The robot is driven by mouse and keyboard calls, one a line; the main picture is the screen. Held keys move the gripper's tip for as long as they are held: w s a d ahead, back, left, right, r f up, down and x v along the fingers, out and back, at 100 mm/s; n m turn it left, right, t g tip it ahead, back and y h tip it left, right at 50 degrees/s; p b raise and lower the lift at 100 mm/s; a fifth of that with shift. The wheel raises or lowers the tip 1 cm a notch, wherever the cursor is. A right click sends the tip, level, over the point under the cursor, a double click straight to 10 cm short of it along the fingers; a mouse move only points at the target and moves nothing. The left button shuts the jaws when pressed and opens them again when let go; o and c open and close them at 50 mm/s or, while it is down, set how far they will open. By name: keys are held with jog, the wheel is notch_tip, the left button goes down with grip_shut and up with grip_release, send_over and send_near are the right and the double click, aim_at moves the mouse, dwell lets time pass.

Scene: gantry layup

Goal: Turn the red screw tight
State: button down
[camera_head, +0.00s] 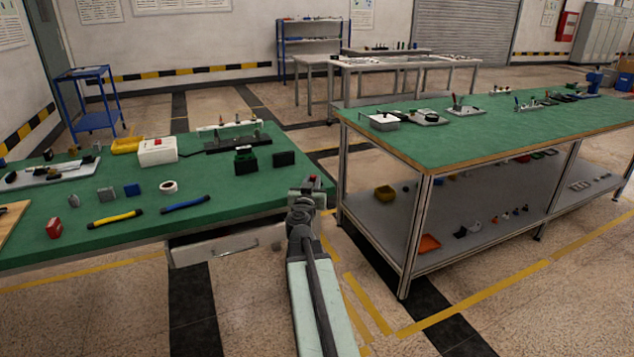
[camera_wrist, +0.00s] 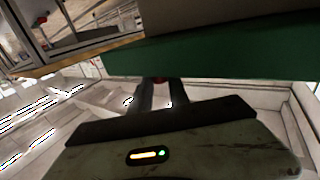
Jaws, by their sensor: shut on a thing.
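My gripper (camera_head: 308,189) is at the right end of the left green-topped table, close to its edge. In the wrist view the two dark fingers of my gripper (camera_wrist: 154,95) are close together, with a small red piece at their tips. This red piece, which I take to be the red screw (camera_wrist: 160,79), lies just under the green table edge in that view. A small red spot, likely the red screw (camera_head: 312,178), also shows at the gripper in the head view. Most of the screw is hidden, so I cannot tell how far in it sits.
The left table (camera_head: 240,199) holds a white box (camera_head: 157,151), yellow-handled (camera_head: 114,219) and blue-handled (camera_head: 185,204) tools, and small blocks. An open-looking drawer (camera_head: 225,246) hangs below it. A second green workbench (camera_head: 450,140) stands to the right, with floor between.

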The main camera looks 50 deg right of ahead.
jog(key=shift+d+m+g+h, duration=0.2)
jog(key=shift+m+g+h, duration=0.35)
jog(key=shift+g, duration=0.25)
jog(key=c, duration=1.3)
grip_release()
jog(key=shift+o, duration=0.2)
jog(key=shift+a, duration=0.15)
